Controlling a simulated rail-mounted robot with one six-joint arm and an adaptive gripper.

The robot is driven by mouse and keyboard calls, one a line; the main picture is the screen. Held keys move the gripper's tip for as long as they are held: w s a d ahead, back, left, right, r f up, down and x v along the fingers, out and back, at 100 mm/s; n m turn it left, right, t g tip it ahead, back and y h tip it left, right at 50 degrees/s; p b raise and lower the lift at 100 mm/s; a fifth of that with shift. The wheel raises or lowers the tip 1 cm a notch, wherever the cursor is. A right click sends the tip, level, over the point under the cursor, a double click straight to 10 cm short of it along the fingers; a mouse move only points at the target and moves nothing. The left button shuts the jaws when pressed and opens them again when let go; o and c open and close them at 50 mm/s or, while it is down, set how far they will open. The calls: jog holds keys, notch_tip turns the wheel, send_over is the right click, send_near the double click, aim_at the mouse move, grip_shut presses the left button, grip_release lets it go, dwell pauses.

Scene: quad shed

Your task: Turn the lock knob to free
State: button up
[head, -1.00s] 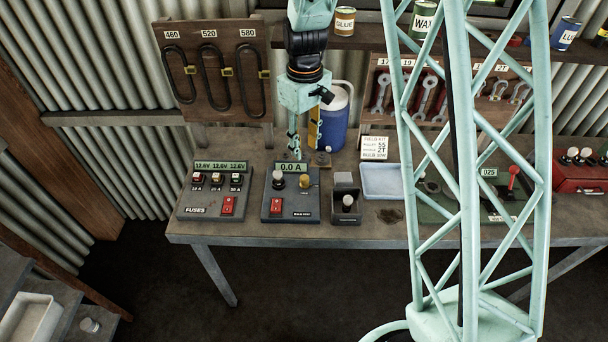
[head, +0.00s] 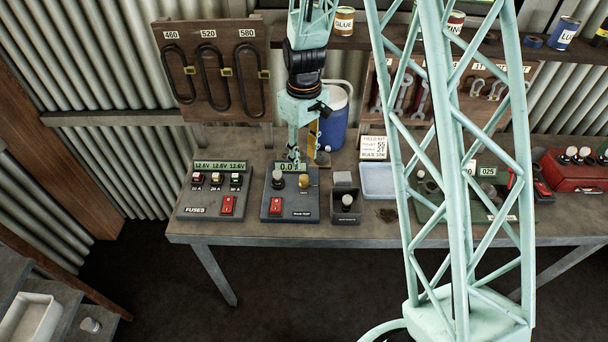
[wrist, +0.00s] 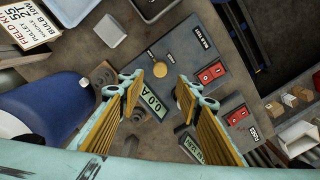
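My gripper (head: 294,153) hangs over the back of the BULB TEST box (head: 290,207), in front of its 0.0 A display. In the wrist view my gripper (wrist: 183,82) has its two fingers apart, with nothing held between them. The box carries a brass round piece (head: 304,181), a dark piece with a pale top (head: 278,178) and a red switch (head: 276,205). The brass piece (wrist: 159,75) also shows in the wrist view, near the left fingertip.
The FUSES box (head: 208,207) stands left. A small grey bin (head: 346,217) and a pale blue tray (head: 378,181) stand right. A blue jug (head: 335,125) is behind my gripper. My lattice column hides part of a green panel (head: 432,212). A red box (head: 577,176) stands far right.

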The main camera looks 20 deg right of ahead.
aim_at(304, 177)
jog(key=shift+f+p, duration=0.45)
jog(key=shift+f, duration=4.2)
jog(key=c, duration=0.9)
